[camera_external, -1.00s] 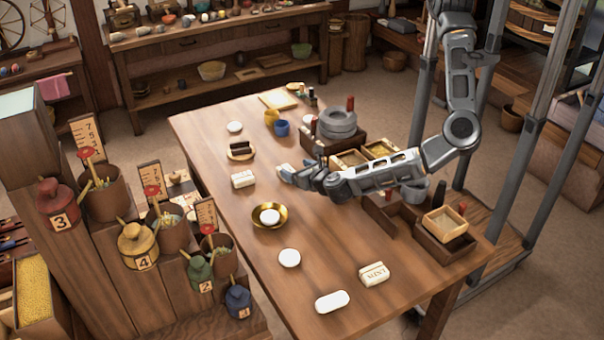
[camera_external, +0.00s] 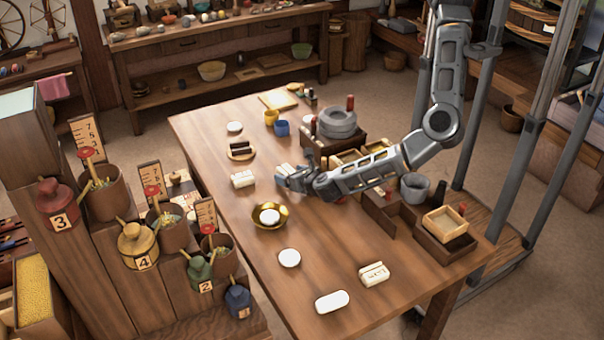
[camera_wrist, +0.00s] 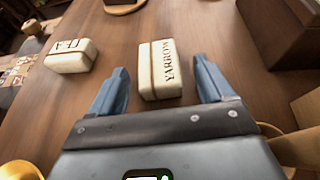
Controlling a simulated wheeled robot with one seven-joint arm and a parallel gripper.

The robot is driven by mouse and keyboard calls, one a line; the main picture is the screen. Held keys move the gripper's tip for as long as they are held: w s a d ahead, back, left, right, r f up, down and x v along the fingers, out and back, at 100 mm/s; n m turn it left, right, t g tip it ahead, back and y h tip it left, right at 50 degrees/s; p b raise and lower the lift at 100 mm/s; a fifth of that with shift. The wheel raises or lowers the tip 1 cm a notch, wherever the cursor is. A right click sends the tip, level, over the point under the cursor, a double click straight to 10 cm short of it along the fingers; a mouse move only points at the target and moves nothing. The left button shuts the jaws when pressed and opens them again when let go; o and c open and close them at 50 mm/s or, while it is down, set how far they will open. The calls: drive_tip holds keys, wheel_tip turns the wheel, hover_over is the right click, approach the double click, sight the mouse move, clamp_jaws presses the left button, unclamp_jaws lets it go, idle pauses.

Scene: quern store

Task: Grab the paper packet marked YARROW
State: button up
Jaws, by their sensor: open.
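The packet marked YARROW (camera_wrist: 161,70) is a cream block with a dark band and dark lettering. It lies flat on the wooden table (camera_external: 215,150). In the external view it shows as a small pale shape (camera_external: 285,169) just behind my fingers, partly hidden by them. My gripper (camera_wrist: 160,66) is open. In the wrist view the packet lies ahead, with its near end between the two blue-grey fingers and visible gaps on both sides. I cannot tell the height of the fingers above the table.
Another lettered packet (camera_wrist: 71,56) lies left of it, also in the external view (camera_external: 243,179). A brass bowl (camera_external: 270,215) stands nearer the camera. Wooden boxes (camera_external: 445,240) and a stone quern (camera_external: 338,123) stand on the right side. A further packet (camera_external: 374,274) lies toward the front.

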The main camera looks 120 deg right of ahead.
drive_tip(key=c, duration=1)
